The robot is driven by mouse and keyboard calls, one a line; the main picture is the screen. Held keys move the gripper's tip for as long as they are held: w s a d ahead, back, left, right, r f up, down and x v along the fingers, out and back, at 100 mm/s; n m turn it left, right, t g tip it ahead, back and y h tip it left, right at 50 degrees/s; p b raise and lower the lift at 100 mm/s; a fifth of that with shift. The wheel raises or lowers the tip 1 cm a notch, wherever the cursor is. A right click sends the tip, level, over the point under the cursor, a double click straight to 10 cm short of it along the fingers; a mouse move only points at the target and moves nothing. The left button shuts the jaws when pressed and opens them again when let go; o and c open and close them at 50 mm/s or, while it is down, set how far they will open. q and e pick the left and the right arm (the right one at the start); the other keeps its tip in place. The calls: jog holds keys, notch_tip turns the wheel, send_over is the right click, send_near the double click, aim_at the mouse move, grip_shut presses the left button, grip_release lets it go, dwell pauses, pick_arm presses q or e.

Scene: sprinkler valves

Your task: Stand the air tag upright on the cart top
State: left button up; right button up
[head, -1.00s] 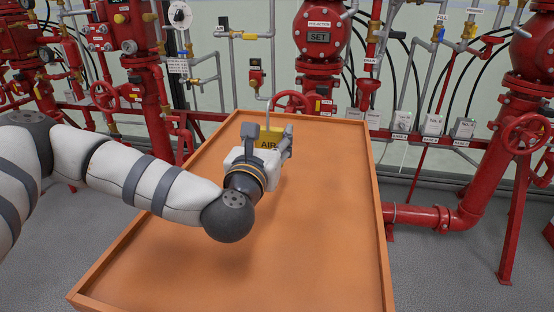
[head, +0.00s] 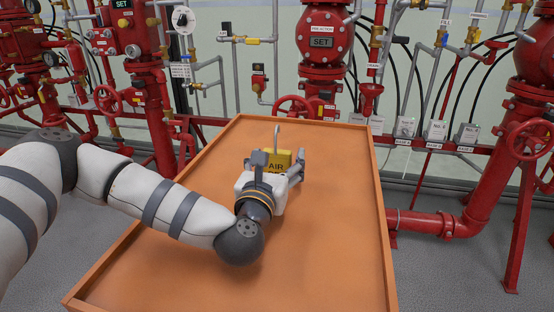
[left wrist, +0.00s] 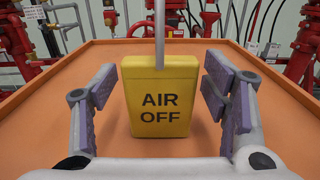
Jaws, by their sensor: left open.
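The air tag (head: 279,161) is a yellow block with a grey shackle on top. It also shows in the left wrist view (left wrist: 160,80), reading "AIR OFF". It appears upright on the orange cart top (head: 330,220), with its face toward my wrist. My left gripper (head: 279,165) is open around it, low over the far part of the cart top. In the left wrist view, both finger pads stand apart from the tag's sides, with a gap on each. The gripper's body hides the tag's lower part in the head view. My right gripper is not in view.
The cart top has a raised rim (head: 379,200) and is bare on the near and right parts. Behind it stand red pipes and valves, including a handwheel (head: 294,108). A red pipe (head: 440,222) runs close to the cart's right side.

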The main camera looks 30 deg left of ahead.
pick_arm(q)
jog(key=shift+r, duration=0.15)
jog(key=shift+s, duration=0.25)
jog(key=v, duration=1.1)
jog(key=shift+s+d, duration=0.15)
jog(key=shift+s, duration=0.05)
